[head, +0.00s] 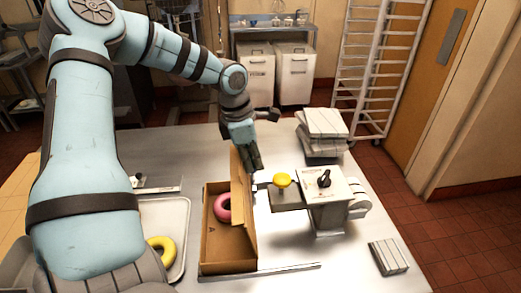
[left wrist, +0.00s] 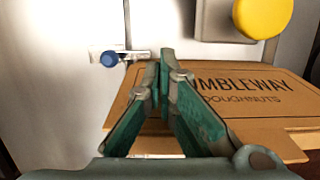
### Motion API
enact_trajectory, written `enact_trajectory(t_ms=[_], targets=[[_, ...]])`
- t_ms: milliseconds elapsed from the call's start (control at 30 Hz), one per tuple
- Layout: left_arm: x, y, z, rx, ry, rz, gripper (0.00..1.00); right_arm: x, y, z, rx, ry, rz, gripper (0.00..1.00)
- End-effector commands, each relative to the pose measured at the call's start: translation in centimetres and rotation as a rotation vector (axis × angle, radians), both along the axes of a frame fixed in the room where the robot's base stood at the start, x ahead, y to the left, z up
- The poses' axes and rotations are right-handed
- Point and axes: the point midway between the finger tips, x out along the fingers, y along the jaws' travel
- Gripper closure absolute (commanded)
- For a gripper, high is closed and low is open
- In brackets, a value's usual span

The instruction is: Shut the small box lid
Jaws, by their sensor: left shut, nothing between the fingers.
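The small cardboard box (head: 226,253) stands open on the table with a pink doughnut (head: 222,208) inside. Its lid (head: 243,212) stands up steeply along the box's right side. In the left wrist view the lid (left wrist: 268,108) shows its printed face, with the lettering partly covered by my fingers. My left gripper (head: 256,167) is shut and empty, at the far upper end of the lid on its right side. The fingertips (left wrist: 164,72) overlap the lid in the wrist view; I cannot tell whether they touch it. My right gripper is out of view.
A dispenser (head: 322,185) with a yellow knob (head: 282,180) stands close right of the lid. A tray (head: 177,215) with a yellow doughnut (head: 162,248) lies left of the box. Stacked boxes (head: 322,124) stand behind; a flat box (head: 388,257) lies front right.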

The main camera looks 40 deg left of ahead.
Motion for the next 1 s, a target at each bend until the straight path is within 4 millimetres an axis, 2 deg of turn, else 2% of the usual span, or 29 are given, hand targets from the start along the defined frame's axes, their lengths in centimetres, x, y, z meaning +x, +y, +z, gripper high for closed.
enact_trajectory(t_ms=[800,1000], targets=[[-3.3,2.6,0.2,-0.006,-0.001,-0.001,1.0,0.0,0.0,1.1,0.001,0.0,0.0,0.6],[-3.4,2.7,0.0,-0.002,0.001,0.0,1.0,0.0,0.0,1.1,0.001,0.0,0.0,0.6]])
